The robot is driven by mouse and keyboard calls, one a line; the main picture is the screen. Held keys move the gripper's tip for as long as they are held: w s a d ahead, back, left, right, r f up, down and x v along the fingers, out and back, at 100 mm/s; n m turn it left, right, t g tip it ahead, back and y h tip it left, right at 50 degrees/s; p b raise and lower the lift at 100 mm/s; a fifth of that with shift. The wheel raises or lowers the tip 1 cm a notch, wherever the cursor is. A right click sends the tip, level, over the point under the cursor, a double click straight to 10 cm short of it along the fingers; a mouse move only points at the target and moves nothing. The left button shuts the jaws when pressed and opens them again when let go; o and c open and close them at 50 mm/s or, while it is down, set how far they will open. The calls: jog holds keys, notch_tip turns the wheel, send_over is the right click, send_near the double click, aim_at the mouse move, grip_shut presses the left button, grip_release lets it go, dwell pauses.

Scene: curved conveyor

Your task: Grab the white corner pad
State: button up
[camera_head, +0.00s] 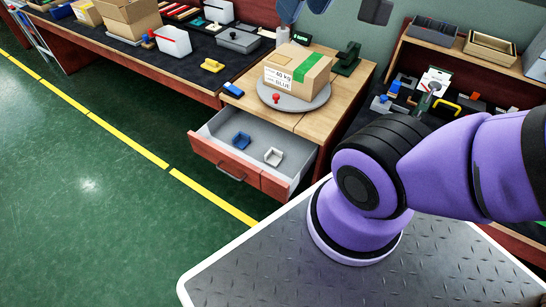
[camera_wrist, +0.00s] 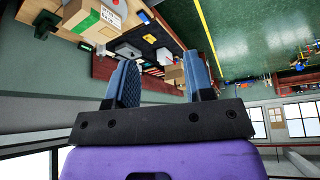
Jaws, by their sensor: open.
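The white corner pad (camera_head: 274,157) lies in the right part of an open drawer (camera_head: 200,147) with a red front, in the head view. A blue corner pad (camera_head: 241,140) lies to its left in the same drawer. My gripper (camera_wrist: 164,76) shows in the wrist view with its two blue-grey fingers apart and nothing between them. I cannot make out the white pad in the wrist view.
A cardboard box (camera_head: 297,72) with green tape stands on a round grey plate (camera_head: 294,102) on the wooden counter above the drawer. A red knob (camera_head: 276,97) is on the plate's near side. The green floor (camera_head: 110,170) left of the drawer is clear.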

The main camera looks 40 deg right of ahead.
jog(key=o, duration=0.3)
jog(key=shift+w, duration=0.25)
jog(key=o, duration=0.5)
jog(key=shift+m+y, duration=0.3)
jog(key=shift+m, duration=0.2)
jog(key=w, duration=0.2)
jog(key=w+f, duration=0.1)
jog(key=w, duration=0.2)
jog(key=shift+a+f, duration=0.1)
jog(key=shift+f, duration=0.1)
jog(key=shift+c, duration=0.2)
jog(key=w+d+f+m+g, duration=0.1)
jog(key=w+f+m, duration=0.1)
jog(key=w+f, duration=0.5)
jog(key=w+d+f+m+g, duration=0.1)
jog(key=w+d+f+m, duration=0.1)
jog(key=w+f, duration=0.5)
jog(key=m+g, duration=0.3)
jog(key=m, duration=0.6)
send_over(275, 157)
notch_tip(275, 157, down, 42)
jog(key=f, duration=0.5)
jog(key=shift+d+f, duration=0.25)
jog(key=shift+d, duration=0.05)
jog(key=shift+a+f, duration=0.2)
jog(key=shift+f, duration=1.3)
jog(key=shift+a+f, duration=0.2)
jog(key=shift+f, duration=1.3)
